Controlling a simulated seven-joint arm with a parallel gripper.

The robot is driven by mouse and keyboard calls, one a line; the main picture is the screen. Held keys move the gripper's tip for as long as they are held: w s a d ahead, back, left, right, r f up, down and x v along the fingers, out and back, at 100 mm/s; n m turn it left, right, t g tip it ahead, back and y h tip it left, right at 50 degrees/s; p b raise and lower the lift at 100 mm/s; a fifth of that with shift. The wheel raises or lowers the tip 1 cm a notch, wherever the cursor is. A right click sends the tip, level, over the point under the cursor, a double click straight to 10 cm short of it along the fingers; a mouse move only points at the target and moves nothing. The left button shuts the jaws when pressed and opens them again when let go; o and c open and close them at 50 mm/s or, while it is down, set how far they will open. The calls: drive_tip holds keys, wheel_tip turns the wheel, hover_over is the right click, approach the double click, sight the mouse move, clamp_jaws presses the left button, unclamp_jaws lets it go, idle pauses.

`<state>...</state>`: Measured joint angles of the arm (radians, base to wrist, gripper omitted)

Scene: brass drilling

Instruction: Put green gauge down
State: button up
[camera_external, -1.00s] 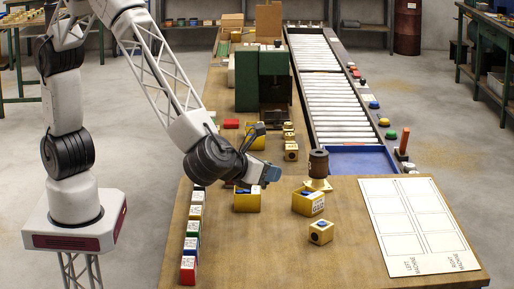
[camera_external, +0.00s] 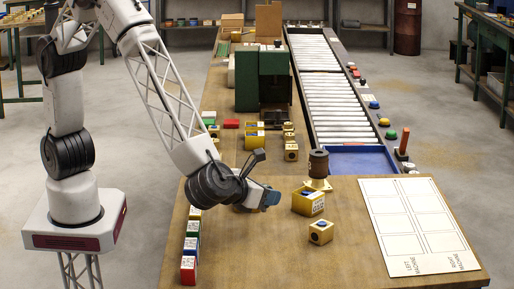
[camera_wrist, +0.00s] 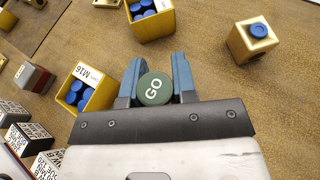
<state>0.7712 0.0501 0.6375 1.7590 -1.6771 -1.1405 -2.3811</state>
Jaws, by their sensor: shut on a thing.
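The green gauge (camera_wrist: 155,89) is a round disc with "GO" on its face, seen in the wrist view between the two blue fingers of my gripper (camera_wrist: 155,86). My gripper is shut on it. In the external view my gripper (camera_external: 271,198) is low over the front wooden table (camera_external: 270,255), left of a yellow bin (camera_external: 308,201). The gauge cannot be made out there, and I cannot tell whether it touches the table.
A yellow M16 bin (camera_wrist: 86,90) with blue-topped pieces is just left of my fingers. Another bin (camera_wrist: 150,20) and a brass block (camera_wrist: 251,40) lie beyond. Labelled blocks (camera_external: 189,250) line the table's left edge. A white marked sheet (camera_external: 420,225) lies right. The front middle is clear.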

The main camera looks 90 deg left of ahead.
drive_tip(key=shift+f, duration=0.55)
drive_tip(key=shift+f, duration=0.1)
drive_tip(key=shift+f, duration=1.8)
drive_tip(key=shift+f, duration=0.1)
drive_tip(key=o, duration=0.9)
drive_tip(key=shift+o, duration=0.2)
drive_tip(key=shift+v, duration=6.05)
drive_tip(key=shift+a, duration=0.1)
